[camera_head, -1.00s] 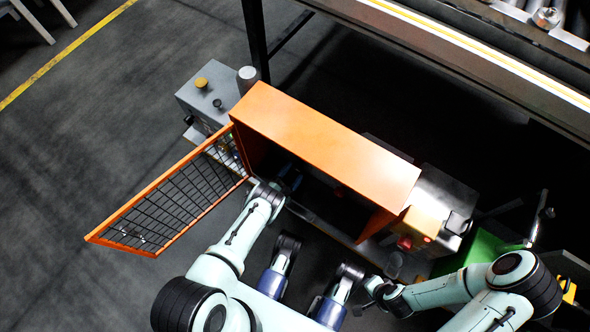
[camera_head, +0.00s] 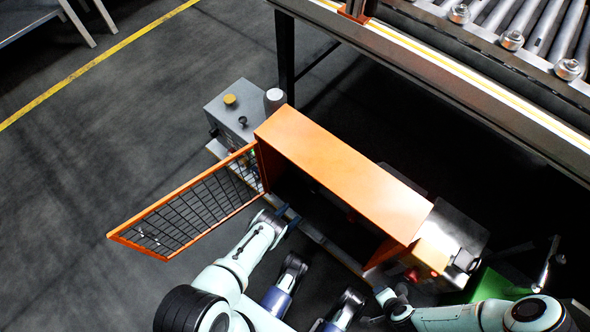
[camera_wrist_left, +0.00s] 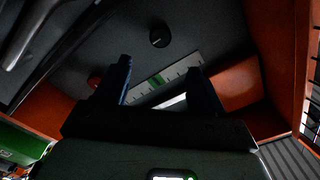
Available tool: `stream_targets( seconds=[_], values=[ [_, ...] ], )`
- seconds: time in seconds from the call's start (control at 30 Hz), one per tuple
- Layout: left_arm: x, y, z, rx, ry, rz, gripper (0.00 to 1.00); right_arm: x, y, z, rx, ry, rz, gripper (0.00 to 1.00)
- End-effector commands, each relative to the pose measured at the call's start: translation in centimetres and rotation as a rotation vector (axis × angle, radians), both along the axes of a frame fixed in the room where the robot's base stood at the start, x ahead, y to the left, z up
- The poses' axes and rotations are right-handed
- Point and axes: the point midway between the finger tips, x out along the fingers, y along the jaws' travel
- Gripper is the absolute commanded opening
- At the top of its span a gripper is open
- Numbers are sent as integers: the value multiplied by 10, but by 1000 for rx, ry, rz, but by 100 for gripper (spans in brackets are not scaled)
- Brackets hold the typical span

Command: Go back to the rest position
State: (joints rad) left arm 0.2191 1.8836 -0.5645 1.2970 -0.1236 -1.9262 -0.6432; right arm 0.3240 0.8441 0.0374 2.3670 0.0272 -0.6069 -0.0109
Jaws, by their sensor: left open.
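My left gripper (camera_head: 288,218) is at the front opening of the orange cabinet (camera_head: 340,168). In the left wrist view its two dark fingers (camera_wrist_left: 163,85) stand apart with nothing between them. Beyond them are the cabinet's dark inner panel with a round black knob (camera_wrist_left: 159,37) and a pale marked strip with a green patch (camera_wrist_left: 157,79). My right arm comes in at the lower right; its gripper end (camera_head: 388,299) is near the cabinet's right front corner, too small and dark to tell whether it is open.
The cabinet's orange mesh door (camera_head: 190,212) stands open to the left. A grey control box (camera_head: 232,112) stands behind it. Right of the cabinet are a metal box (camera_head: 455,238) and a green object (camera_head: 492,287). A roller conveyor (camera_head: 510,45) runs along the top right.

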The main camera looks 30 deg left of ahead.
Motion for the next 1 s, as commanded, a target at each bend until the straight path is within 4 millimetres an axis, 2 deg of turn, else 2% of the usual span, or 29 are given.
stream_targets(
  seconds=[0.27, 0.37, 0.53, 0.63, 0.77, 1.0],
  values=[
    [1, 2, 0, -2, 5, 6, 69, 0, 0, 0, 0, 1, 0, 41],
    [8, 15, 0, -26, 61, 62, 69, -1, 0, 0, 1, 1, -1, 41],
    [18, 56, 0, -199, 320, 301, 69, -1, 0, 0, 1, 1, -1, 41],
    [10, 65, 5, -385, 513, 464, 69, -1, 0, 0, 1, 1, -1, 41],
    [-11, 46, 22, -630, 741, 613, 69, -1, 0, 0, 1, 1, -1, 41],
    [-52, -8, 66, -920, 1044, 733, 69, -1, 0, 0, 0, 1, -1, 41]
  ],
)
